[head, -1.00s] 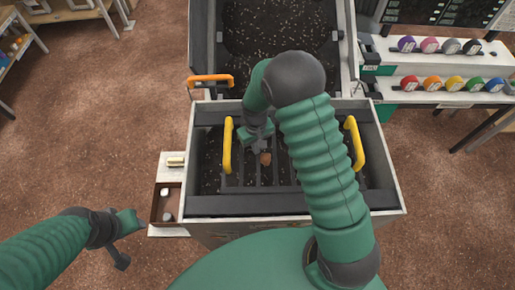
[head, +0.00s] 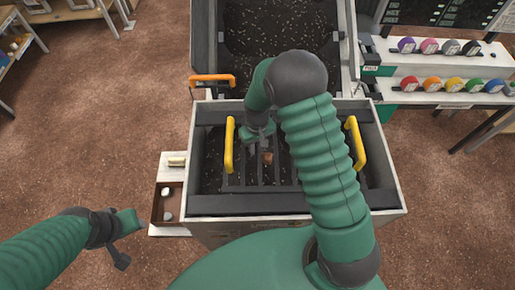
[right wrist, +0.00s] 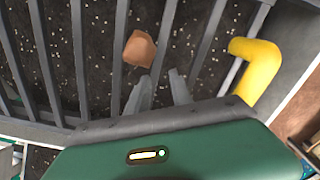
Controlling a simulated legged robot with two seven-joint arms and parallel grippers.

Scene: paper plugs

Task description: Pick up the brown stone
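The brown stone (head: 267,157) lies at the slatted grate inside the open bin, between the two yellow handles. It also shows in the right wrist view (right wrist: 140,49), just beyond and to the left of my fingertips. My right gripper (head: 262,146) is over the grate right beside the stone. In the right wrist view its two fingers (right wrist: 162,85) are apart with nothing between them. My left gripper (head: 128,240) is out to the left, away from the bin, and I cannot tell its opening.
The grate (head: 250,183) has dark bars over speckled soil. A yellow handle (right wrist: 258,65) is close to the right gripper. A small side tray (head: 158,205) holding white stones is on the bin's left. Shelves with coloured round items (head: 432,84) stand at the right.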

